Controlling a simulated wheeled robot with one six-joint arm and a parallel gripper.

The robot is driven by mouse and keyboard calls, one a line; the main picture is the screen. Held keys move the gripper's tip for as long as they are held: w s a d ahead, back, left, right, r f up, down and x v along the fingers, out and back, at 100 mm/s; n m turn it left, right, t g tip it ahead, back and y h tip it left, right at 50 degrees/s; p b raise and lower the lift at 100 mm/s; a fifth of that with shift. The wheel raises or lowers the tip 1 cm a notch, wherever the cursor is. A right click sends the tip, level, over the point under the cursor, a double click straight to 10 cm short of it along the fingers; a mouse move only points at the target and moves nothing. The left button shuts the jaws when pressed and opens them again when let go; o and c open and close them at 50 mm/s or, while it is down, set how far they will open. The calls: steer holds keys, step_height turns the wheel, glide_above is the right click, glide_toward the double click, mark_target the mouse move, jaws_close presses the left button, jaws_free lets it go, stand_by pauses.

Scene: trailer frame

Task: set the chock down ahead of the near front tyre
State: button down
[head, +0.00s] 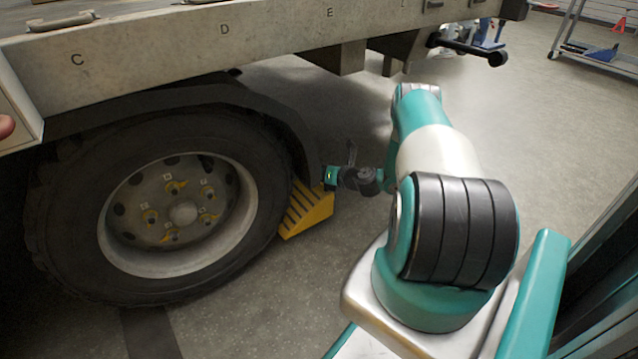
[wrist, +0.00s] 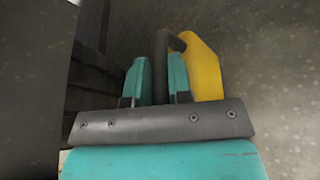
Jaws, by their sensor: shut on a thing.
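The yellow chock (head: 308,209) with dark ribs is beside the right side of the large black tyre (head: 275,215) in the head view. It is low at the floor; whether it touches the floor or the tread I cannot tell. My gripper (head: 328,178) is at the chock's upper right, its fingers mostly hidden. In the wrist view my gripper (wrist: 158,80) has its two teal fingers closed around a dark handle (wrist: 160,60). The yellow chock (wrist: 203,65) shows just right of the fingers, and dark tyre tread (wrist: 90,75) shows to the left.
The trailer frame (head: 180,50), marked with letters, overhangs the tyre, with a dark mudguard (head: 285,125) close above the chock. A dark bar (head: 470,48) sticks out from the frame. Grey floor (head: 530,130) lies open to the right, with a cart (head: 595,55) at the back.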

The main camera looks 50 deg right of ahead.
mark_target(312, 179)
steer(key=shift+w+r, duration=0.1)
steer(key=shift+w, duration=0.35)
step_height(312, 179, down, 4)
steer(key=b, duration=0.3)
steer(key=shift+r, duration=0.3)
steer(key=c, duration=1.4)
jaws_free()
steer(key=shift+f+b, duration=0.25)
steer(key=shift+b, duration=0.05)
steer(key=o, duration=0.4)
steer(key=shift+c, duration=0.2)
